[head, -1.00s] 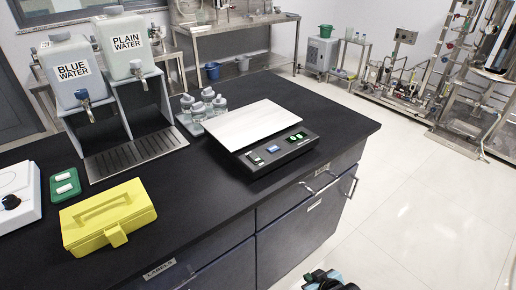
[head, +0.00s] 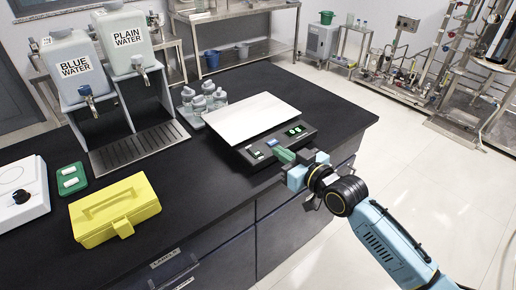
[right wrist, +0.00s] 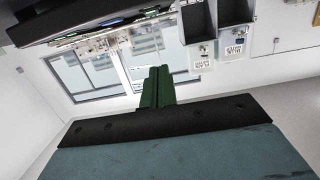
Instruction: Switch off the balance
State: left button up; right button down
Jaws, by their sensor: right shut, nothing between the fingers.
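The balance (head: 262,128) stands on the black bench, with a white square pan (head: 252,117) and a dark front panel. The panel carries a lit green display (head: 296,130), a blue button (head: 272,142) and a switch with a pale part (head: 255,154). My right gripper (head: 280,153) is shut and empty, its green fingers at the panel's front edge, close to the blue button. Whether they touch it I cannot tell. The right wrist view shows the shut green fingers (right wrist: 157,88) below the balance's dark edge (right wrist: 80,20). My left gripper is not in view.
Several grey-capped bottles (head: 204,98) stand behind the balance. Bench top in front of the yellow box is clear.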

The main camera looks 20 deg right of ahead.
send_over(258, 154)
jog(key=s, duration=0.1)
jog(key=shift+d+f+b, duration=0.2)
jog(key=shift+f+b, duration=0.2)
jog(key=shift+f, duration=0.2)
jog(key=f, duration=0.1)
jog(key=w+f, duration=0.1)
jog(key=f, duration=0.1)
jog(key=shift+a+b, duration=0.2)
jog(key=shift+b, duration=0.15)
jog(key=shift+f, duration=0.55)
